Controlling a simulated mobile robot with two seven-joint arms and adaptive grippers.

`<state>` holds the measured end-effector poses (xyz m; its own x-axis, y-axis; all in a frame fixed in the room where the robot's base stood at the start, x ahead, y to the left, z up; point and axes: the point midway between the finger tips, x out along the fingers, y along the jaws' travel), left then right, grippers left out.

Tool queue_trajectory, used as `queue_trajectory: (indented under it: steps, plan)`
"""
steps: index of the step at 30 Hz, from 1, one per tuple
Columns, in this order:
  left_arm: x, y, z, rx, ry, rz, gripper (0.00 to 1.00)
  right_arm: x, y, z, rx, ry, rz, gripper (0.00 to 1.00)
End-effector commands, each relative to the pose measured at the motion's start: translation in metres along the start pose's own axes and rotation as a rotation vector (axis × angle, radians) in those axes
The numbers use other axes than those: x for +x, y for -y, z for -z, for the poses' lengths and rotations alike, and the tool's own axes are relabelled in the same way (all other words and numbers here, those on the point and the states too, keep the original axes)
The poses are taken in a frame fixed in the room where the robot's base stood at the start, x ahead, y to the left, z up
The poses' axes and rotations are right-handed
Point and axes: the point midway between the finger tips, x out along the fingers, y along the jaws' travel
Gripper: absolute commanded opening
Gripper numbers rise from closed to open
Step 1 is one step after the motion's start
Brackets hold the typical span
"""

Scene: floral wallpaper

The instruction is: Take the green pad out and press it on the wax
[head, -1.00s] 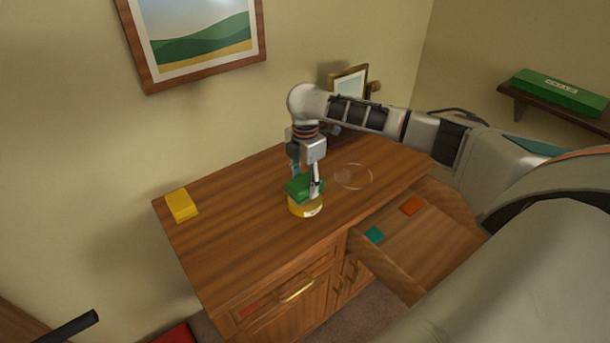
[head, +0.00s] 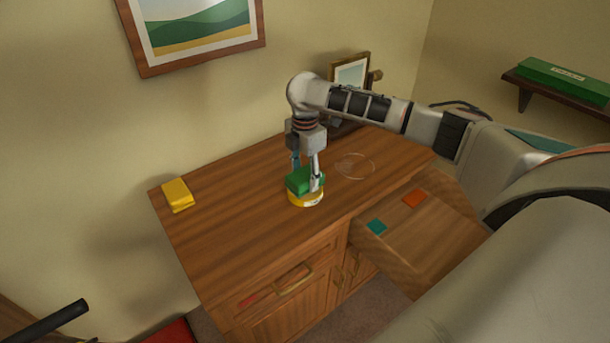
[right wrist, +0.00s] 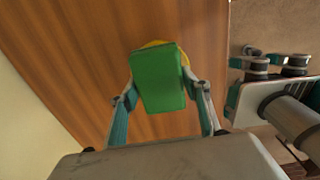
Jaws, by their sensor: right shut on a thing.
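The green pad (head: 299,180) is a thick block on top of the wax tin (head: 306,199), a round yellow tin with a pale label, on the wooden cabinet top. My right gripper (head: 306,182) points down and is shut on the green pad, its fingers on either side. In the right wrist view the pad (right wrist: 158,80) lies between the fingers and covers most of the tin (right wrist: 150,45). I cannot tell whether wax is on the pad's hidden underside.
A yellow block (head: 177,195) lies at the cabinet top's left end. A clear round disc (head: 355,166) lies right of the tin. An open drawer (head: 420,235) at the right holds a teal piece (head: 376,227) and an orange piece (head: 414,198). The front left top is clear.

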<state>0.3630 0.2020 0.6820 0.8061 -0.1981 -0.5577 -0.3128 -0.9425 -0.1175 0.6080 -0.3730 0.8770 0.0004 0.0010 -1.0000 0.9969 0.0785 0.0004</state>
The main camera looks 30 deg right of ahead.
Motion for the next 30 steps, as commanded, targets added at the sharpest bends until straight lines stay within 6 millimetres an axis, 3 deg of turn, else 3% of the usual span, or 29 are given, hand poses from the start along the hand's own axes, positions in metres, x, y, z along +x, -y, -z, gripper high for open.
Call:
queue_trajectory:
  steps: [30]
  plan:
    - [-0.0011, 0.0007, 0.0039, -0.003, -0.006, 0.002, 0.26, 0.0097, -0.0001, 0.0000, 0.000, 0.000, 0.000, 0.30]
